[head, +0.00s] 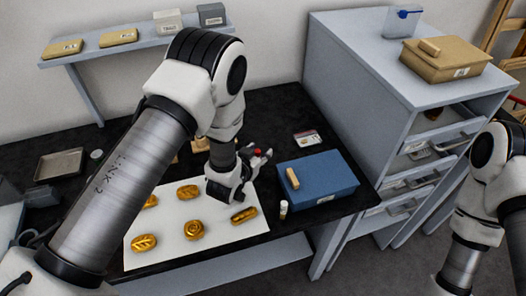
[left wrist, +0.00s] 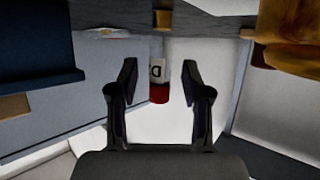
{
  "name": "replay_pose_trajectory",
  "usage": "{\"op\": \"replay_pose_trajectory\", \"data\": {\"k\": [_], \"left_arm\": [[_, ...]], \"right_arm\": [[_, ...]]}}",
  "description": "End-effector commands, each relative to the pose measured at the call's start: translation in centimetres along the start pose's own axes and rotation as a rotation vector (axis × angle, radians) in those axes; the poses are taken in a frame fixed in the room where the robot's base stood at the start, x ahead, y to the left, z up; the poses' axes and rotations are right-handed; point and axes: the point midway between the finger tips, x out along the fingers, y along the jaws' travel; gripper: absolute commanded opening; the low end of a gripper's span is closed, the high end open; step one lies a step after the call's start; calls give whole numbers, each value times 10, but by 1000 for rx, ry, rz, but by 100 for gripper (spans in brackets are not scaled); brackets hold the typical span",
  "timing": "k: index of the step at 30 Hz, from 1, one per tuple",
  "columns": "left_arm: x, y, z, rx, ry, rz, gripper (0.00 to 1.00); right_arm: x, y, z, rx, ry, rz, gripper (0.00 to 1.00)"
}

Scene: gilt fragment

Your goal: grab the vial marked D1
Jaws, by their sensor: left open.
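A small vial with a red cap and a white label showing a "D" (left wrist: 159,72) is in the left wrist view; the rest of the mark is not readable. In that view it appears between the two fingers of my open left gripper (left wrist: 159,84), with a visible gap on each side. My right gripper is outside the head view.
A blue box (head: 325,180) stands right of the gripper, with another small vial (head: 283,210) near its front left corner. Several gold ornaments (head: 194,230) lie on the white sheet (head: 165,252). A card (head: 307,138) lies behind the box. A drawer cabinet (head: 365,62) stands at right.

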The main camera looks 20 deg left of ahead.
Motion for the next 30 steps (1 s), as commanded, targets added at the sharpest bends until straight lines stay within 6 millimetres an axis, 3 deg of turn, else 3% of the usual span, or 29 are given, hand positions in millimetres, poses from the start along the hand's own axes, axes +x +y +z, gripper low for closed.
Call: {"op": "replay_pose_trajectory", "data": {"k": [3,5,7,8,30], "left_arm": [[2,0,0,1,7,0,49],[2,0,0,1,7,0,31],[2,0,0,1,7,0,6],[2,0,0,1,7,0,0],[1,0,-4,1,6,1,0]], "right_arm": [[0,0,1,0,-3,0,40],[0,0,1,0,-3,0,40],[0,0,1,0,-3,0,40],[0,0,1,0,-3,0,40],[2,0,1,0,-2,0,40]]}}
